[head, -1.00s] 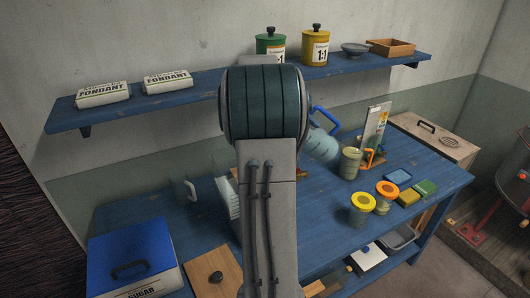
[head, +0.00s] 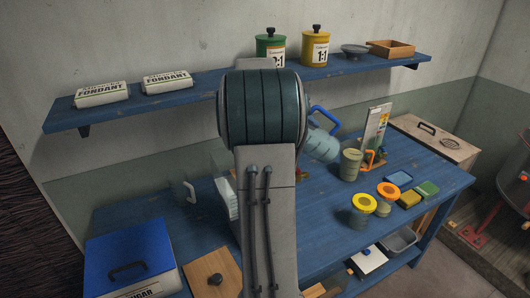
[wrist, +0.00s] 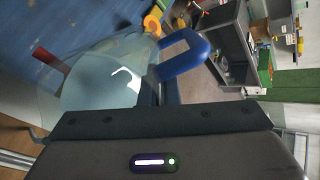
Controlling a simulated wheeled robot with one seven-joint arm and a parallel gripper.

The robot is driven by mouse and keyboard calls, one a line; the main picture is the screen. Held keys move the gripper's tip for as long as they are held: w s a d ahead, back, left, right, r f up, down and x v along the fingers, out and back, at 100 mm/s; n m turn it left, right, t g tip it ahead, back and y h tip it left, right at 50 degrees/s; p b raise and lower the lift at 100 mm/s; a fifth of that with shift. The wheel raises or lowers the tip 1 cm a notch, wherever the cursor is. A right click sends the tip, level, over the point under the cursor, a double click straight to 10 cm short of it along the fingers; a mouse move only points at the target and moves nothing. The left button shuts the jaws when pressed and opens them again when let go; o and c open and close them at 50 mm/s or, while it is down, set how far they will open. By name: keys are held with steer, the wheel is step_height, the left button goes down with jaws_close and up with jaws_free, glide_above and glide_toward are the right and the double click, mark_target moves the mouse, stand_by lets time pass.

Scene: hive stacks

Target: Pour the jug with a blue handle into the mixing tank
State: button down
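The jug with a blue handle (head: 321,147) is pale blue, see-through and tilted, just right of my arm in the head view. In the wrist view its body (wrist: 100,78) and its blue handle (wrist: 185,55) lie just beyond my gripper (wrist: 165,95). My gripper appears shut on the handle, though the fingers are mostly hidden. In the head view my arm hides the gripper. I cannot identify the mixing tank with certainty. A see-through vessel with a pale handle (head: 189,191) is partly hidden behind my arm. A red lever (wrist: 45,60) shows beside the jug in the wrist view.
A blue-lidded sugar box (head: 130,258) and a wooden board (head: 213,272) are at the front left. A wall shelf (head: 210,92) runs behind my arm.

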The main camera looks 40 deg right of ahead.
steer(key=shift+w+a+g+h+b, duration=0.45)
steer(key=shift+h+b, duration=0.35)
steer(key=shift+b, duration=2.5)
stand_by(2.8)
steer(key=shift+r+g+b, duration=0.15)
steer(key=shift+g+b, duration=0.1)
steer(key=shift+b, duration=0.05)
stand_by(1.3)
